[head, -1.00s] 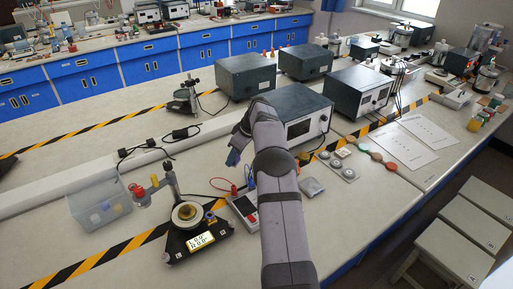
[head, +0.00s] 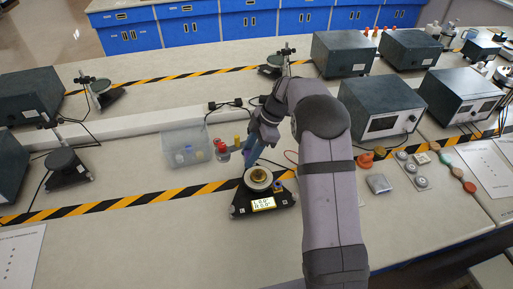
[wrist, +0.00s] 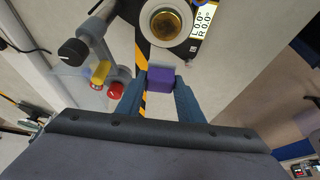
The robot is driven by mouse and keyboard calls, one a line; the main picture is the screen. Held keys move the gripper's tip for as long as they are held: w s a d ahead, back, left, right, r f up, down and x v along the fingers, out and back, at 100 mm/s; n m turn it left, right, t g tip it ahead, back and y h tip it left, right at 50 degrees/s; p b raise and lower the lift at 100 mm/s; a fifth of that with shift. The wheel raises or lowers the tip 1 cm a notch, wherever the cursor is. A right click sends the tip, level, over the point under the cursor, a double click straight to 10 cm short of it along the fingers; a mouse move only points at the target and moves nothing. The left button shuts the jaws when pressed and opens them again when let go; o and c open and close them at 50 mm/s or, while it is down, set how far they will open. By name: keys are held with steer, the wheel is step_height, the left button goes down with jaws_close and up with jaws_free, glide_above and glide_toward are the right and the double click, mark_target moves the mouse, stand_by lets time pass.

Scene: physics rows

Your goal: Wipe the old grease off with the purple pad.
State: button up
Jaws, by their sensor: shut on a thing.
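My gripper (wrist: 160,88) is shut on the purple pad (wrist: 160,79), which sits between the fingertips in the wrist view. In the head view my gripper (head: 251,153) hangs just behind and left of the instrument with a black base (head: 240,207) and a lit display. The instrument's round light-coloured cup (head: 248,183) has a brass-amber middle (head: 261,176); in the wrist view this amber middle (wrist: 166,24) lies beyond the pad, apart from it. I cannot tell grease from bare metal there.
A clear bin (head: 175,150) with small items stands left of my gripper. Grey boxes (head: 380,108) stand at the right. The bench front left of the instrument is clear.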

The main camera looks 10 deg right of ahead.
mark_target(260, 174)
steer(key=shift+f+b, duration=1.7)
steer(key=shift+f, duration=1.8)
steer(key=shift+d+f, duration=0.45)
steer(key=shift+c, duration=0.3)
steer(key=shift+d+f, duration=0.1)
steer(key=shift+d, duration=0.25)
steer(key=shift+d+p, duration=0.6)
steer(key=shift+d, duration=1.7)
steer(key=shift+r+p, duration=0.2)
steer(key=shift+p, duration=0.35)
steer(key=shift+a+f+b, duration=0.35)
steer(key=shift+a+b, duration=0.6)
steer(key=shift+a, duration=2.25)
steer(key=shift+d+r+p, duration=0.15)
steer(key=shift+r+p, duration=1.6)
steer(key=shift+r, duration=2.45)
